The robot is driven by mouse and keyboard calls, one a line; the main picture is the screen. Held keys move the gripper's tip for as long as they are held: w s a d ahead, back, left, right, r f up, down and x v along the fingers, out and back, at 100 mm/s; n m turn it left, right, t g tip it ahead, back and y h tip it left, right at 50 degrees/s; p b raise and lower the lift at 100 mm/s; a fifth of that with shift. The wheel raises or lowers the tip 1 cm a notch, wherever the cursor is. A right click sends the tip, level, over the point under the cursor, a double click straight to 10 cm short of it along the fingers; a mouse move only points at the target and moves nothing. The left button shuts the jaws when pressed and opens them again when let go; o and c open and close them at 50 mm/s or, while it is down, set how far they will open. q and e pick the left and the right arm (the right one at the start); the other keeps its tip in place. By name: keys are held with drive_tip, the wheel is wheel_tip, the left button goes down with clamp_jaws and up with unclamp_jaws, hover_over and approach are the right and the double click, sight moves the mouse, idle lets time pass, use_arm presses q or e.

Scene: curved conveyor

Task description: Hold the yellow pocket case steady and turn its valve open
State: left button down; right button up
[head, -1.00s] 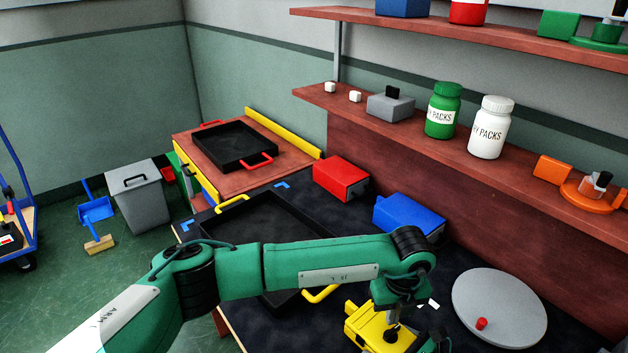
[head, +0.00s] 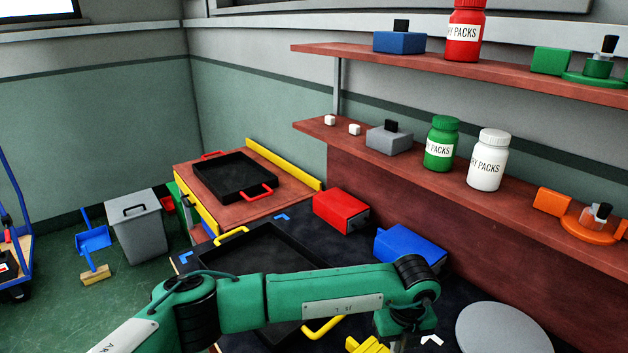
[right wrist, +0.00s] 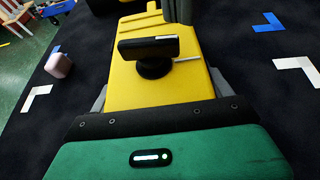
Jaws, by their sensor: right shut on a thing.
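The yellow pocket case (head: 367,345) shows only as a small part at the bottom edge of the head view. In the right wrist view the yellow case (right wrist: 150,95) fills the middle, with a black valve handle (right wrist: 150,48) on a round black base, lying crosswise. A thin metal rod lies beside the base. My right gripper (right wrist: 158,97) is shut on the case, its grey fingers at either side. My left arm comes in from the left in the head view, its wrist above the case; its gripper is cut off below the picture.
A black tray (head: 232,240) with yellow handles lies on the dark bench. A red case (head: 340,211) and a blue case (head: 408,246) stand behind. A grey disc (head: 510,335) is at right. Shelves (head: 480,180) with bottles overhang the back. A pinkish block (right wrist: 58,65) shows in the wrist view.

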use_arm(q)
wheel_tip(320, 180, up, 5)
drive_tip(key=shift+r, duration=0.15)
idle(0.3)
use_arm(e)
drive_tip(key=o, duration=1.2)
